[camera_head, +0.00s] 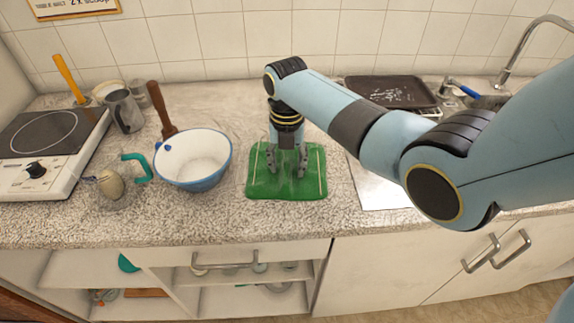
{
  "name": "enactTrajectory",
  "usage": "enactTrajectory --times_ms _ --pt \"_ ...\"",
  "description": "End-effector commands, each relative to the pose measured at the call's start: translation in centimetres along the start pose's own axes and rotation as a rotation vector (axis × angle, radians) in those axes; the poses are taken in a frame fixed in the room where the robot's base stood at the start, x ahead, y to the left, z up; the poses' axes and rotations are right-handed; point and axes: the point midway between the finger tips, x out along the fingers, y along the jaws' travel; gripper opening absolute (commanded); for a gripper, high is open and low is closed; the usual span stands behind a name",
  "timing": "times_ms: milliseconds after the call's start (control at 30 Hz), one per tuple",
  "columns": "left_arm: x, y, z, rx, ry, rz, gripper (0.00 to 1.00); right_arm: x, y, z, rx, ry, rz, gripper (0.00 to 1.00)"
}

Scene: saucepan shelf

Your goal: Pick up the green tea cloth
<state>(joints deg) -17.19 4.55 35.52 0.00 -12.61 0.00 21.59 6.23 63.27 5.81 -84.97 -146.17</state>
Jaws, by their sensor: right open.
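The green tea cloth (287,189) lies flat on the speckled counter, in the middle of the camera_head view. It is roughly square with a pale stripe near each side. My right gripper (287,172) points down over the cloth with its fingers apart. The fingertips are over the middle of the cloth; I cannot tell whether they touch it. The gripper hides part of the cloth's back half. My left gripper is not in view.
A white saucepan with a blue rim (193,162) stands close left of the cloth. Further left are a metal jug (124,110) and a hob (45,133). A dark tray (390,91) lies at the back right. The counter's front edge is near the cloth.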

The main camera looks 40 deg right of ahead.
Motion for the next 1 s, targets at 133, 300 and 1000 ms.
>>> enactTrajectory --times_ms 133,300,1000 --pt "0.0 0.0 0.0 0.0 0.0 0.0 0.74 0.0 0.0 0.0 0.0 0.0 0.0 0.38" --pt "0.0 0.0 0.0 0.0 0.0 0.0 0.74 0.0 0.0 0.0 0.001 0.0 0.0 0.16" --pt "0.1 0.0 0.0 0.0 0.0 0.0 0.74 -2.3 0.0 0.1 0.001 -0.004 0.002 0.0"
